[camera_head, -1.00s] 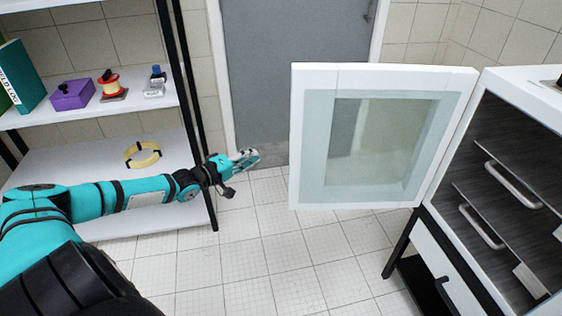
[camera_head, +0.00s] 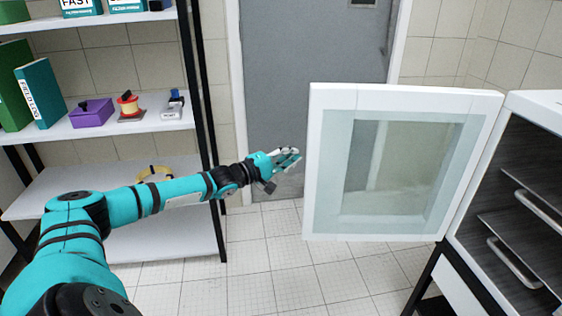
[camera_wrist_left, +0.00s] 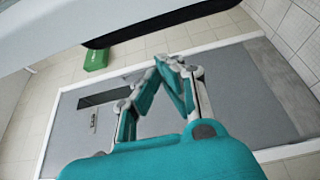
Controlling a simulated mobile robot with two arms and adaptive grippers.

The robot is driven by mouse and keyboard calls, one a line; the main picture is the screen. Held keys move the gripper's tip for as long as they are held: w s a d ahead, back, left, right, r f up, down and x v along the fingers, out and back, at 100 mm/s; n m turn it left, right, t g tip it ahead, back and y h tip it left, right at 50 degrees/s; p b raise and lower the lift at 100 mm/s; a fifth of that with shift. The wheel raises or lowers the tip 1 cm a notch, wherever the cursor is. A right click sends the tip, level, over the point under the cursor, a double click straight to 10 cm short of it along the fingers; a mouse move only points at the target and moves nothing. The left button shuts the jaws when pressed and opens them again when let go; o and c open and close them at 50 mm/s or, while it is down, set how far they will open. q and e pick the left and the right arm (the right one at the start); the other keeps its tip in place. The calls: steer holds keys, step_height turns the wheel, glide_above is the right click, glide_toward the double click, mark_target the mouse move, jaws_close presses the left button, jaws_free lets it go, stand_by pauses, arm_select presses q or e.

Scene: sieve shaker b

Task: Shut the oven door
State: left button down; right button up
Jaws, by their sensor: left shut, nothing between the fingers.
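The oven door (camera_head: 402,235) stands wide open on the right of the head view, a white frame around a glass pane. The oven (camera_head: 535,98) is at the right edge, its dark inside with metal racks showing. My left gripper (camera_head: 297,156) is shut and empty, just left of the door's free edge, with a small gap seen between them. In the left wrist view the fingertips of my left gripper (camera_wrist_left: 166,62) meet. My right gripper is not in view.
A shelf unit (camera_head: 125,128) with binders, a purple box (camera_head: 92,113) and a yellow ring (camera_head: 150,174) stands on the left. A grey room door (camera_head: 300,60) is behind. The tiled floor (camera_head: 270,270) is clear between shelf and oven. A green object (camera_wrist_left: 96,60) shows in the left wrist view.

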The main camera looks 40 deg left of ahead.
arm_select(q)
steer(key=shift+s+d, duration=0.2)
steer(key=shift+d, duration=0.6)
steer(key=shift+s+d, duration=0.2)
steer(key=shift+d, duration=0.55)
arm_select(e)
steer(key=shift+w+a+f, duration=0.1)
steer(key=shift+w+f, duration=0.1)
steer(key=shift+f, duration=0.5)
arm_select(q)
steer(key=shift+d+p, duration=0.1)
steer(key=shift+p, duration=0.25)
